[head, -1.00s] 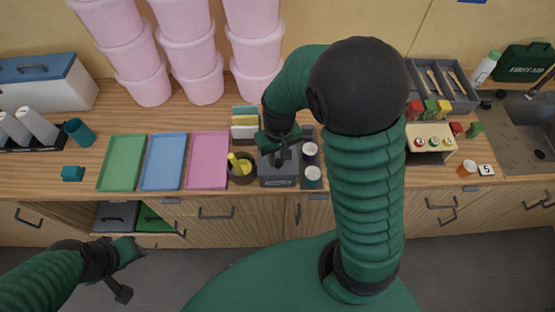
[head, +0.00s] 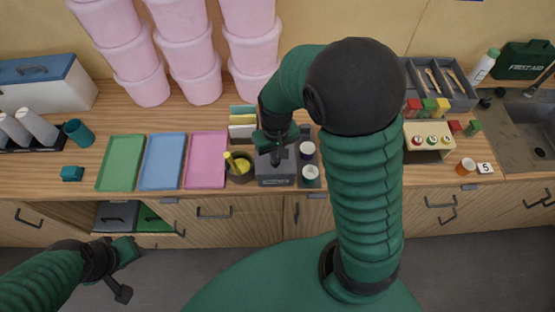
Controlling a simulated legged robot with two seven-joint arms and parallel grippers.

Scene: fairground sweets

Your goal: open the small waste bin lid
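The small waste bin (head: 275,181) is a dark grey box with a small label on its front, near the counter's front edge in the middle of the head view. Its lid (head: 287,167) looks down, but my gripper hides part of it. My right gripper (head: 275,158) points down at the top of the bin, at or just above the lid. Its fingers are dark and small against the grey, so I cannot tell whether they grip anything. My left gripper (head: 122,292) hangs low at the left, in front of the cabinets and away from the bin.
A dark pot with yellow contents (head: 240,170) stands close left of the bin. Cups (head: 310,173) stand close on its right. Pink (head: 206,160), blue (head: 162,162) and green trays (head: 121,163) lie further left. Pink tubs (head: 250,50) are stacked behind.

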